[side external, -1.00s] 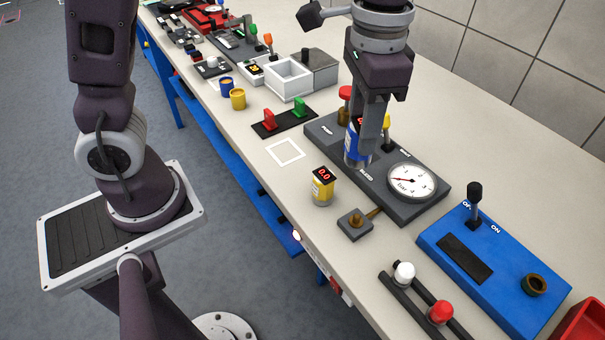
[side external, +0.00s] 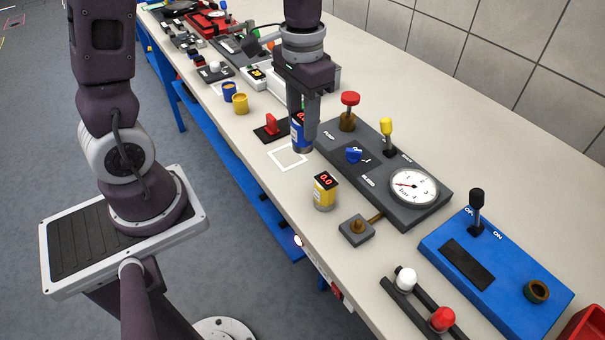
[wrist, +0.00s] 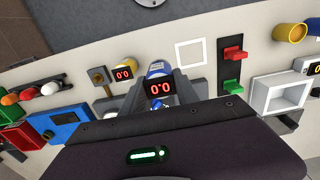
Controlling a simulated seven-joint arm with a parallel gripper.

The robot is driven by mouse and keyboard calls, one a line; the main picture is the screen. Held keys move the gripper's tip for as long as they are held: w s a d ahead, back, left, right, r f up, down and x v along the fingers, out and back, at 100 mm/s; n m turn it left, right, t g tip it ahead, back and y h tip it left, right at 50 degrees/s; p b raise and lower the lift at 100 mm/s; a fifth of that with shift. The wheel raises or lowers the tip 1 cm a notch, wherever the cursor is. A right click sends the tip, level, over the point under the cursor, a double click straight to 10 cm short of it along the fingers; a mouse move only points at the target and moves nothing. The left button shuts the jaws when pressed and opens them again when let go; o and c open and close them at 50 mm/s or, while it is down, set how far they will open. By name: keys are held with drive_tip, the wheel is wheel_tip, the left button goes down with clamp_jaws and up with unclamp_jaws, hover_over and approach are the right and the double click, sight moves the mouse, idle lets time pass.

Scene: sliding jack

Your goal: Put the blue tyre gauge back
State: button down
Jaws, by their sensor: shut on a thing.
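The blue tyre gauge (side external: 299,136), with a red digital readout on top, is held upright between the fingers of my gripper (side external: 303,120). It also shows in the wrist view (wrist: 158,85), its display reading 0.0. In the side view it hangs close to the right edge of a white square outline (side external: 288,159) on the bench; I cannot tell exactly how high. A yellow gauge (side external: 324,194), also reading 0.0, stands upright on the bench nearer the camera. The grey pump panel (side external: 345,170) lies to the right, with a blue piece (side external: 354,156) on it.
A black plate with a red lever (side external: 271,124) lies behind the outline. The panel carries a red knob (side external: 349,99), a yellow-topped lever (side external: 386,128) and a dial (side external: 412,186). A blue switch box (side external: 500,255) and a small grey block (side external: 357,229) are nearer the camera.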

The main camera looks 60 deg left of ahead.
wheel_tip(320, 180, down, 9)
drive_tip(key=shift+f, duration=0.1)
drive_tip(key=c, duration=0.9)
unclamp_jaws()
drive_tip(key=shift+f, duration=0.1)
wheel_tip(320, 180, up, 12)
drive_tip(key=shift+r, duration=0.1)
drive_tip(key=s+d+r+t, duration=0.1)
drive_tip(key=s+r+t, duration=0.1)
drive_tip(key=s, duration=0.3)
drive_tip(key=s+d+r+t, duration=0.1)
drive_tip(key=s+r, duration=0.2)
drive_tip(key=s, duration=0.2)
drive_tip(key=s+d+r+t, duration=0.1)
drive_tip(key=s+r+t, duration=0.1)
drive_tip(key=s, duration=0.3)
drive_tip(key=shift+d+r+t, duration=0.1)
drive_tip(key=shift+r+t, duration=0.2)
drive_tip(key=shift+r, duration=0.5)
